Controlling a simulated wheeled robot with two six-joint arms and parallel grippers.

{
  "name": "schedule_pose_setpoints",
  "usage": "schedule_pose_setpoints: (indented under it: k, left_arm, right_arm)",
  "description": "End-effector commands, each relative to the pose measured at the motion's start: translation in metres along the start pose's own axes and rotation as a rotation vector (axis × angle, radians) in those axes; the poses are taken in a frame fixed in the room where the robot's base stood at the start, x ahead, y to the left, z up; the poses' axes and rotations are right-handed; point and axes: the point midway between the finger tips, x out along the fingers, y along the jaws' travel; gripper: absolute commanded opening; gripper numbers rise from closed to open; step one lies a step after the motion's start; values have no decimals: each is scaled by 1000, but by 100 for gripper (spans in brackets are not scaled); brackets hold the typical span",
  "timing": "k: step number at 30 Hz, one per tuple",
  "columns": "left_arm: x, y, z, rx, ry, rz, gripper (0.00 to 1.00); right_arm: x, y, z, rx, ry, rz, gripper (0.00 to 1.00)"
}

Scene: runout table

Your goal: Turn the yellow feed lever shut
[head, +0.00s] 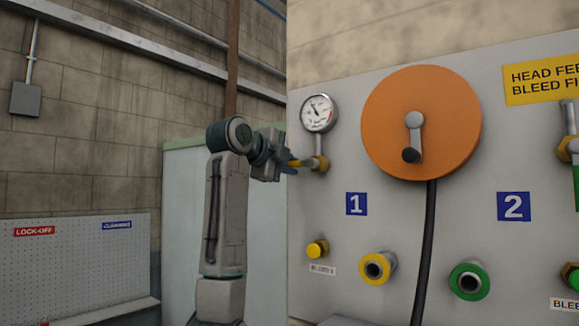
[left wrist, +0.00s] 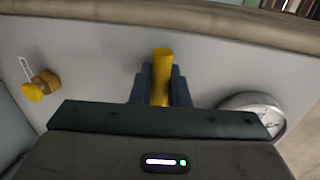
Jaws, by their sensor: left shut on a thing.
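The yellow feed lever (head: 295,163) sticks out to the left from a brass valve body (head: 320,164) below the pressure gauge on the grey panel. It lies nearly level in the head view. My left gripper (head: 286,164) is shut on the lever's outer end and hides part of it. In the left wrist view the yellow lever (left wrist: 162,66) stands between the two dark fingers (left wrist: 160,88). My right gripper is not in view.
A round gauge (head: 317,113) sits just above the valve, close to my gripper; it also shows in the left wrist view (left wrist: 252,108). An orange reel (head: 445,105) with a crank and black hose is to the right. A yellow knob (head: 317,248) and ports (head: 376,268) are below.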

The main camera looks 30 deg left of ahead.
Motion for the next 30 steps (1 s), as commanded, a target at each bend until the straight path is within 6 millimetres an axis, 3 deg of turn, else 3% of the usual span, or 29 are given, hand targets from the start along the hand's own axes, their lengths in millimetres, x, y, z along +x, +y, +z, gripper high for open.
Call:
schedule_pose_setpoints:
  k: [1,3,14,30]
  left_arm:
    - [0,0,0,1,0,-1,21]
    - [0,0,0,1,0,-1,35]
    - [-5,1,0,0,0,-3,35]
    - [-97,2,-1,1,0,-4,35]
  right_arm:
    - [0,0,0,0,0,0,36]
    - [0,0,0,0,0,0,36]
    - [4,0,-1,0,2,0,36]
    - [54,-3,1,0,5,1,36]
